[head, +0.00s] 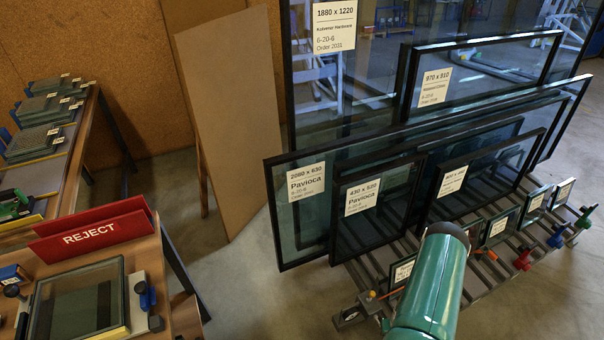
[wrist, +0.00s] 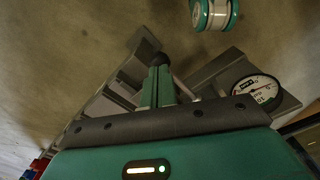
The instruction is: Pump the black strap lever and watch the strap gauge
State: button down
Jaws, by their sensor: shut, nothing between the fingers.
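The strap gauge (wrist: 257,92) is a round white dial with a dark rim at the right of the wrist view. It has a dark needle, but its reading is too small to tell. My gripper (wrist: 160,62) shows in the wrist view as green fingers with dark tips, shut and empty. In the head view my green arm hides the gripper and part of the rack's front.
Framed panes stand on a slatted rack (head: 478,292), with coloured clamps (head: 523,258) along its front right. A brown board (head: 232,120) leans at the wall. A table with a red REJECT sign (head: 92,238) stands left. Bare floor lies between table and rack.

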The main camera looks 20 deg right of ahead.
jog(key=shift+r, duration=2.55)
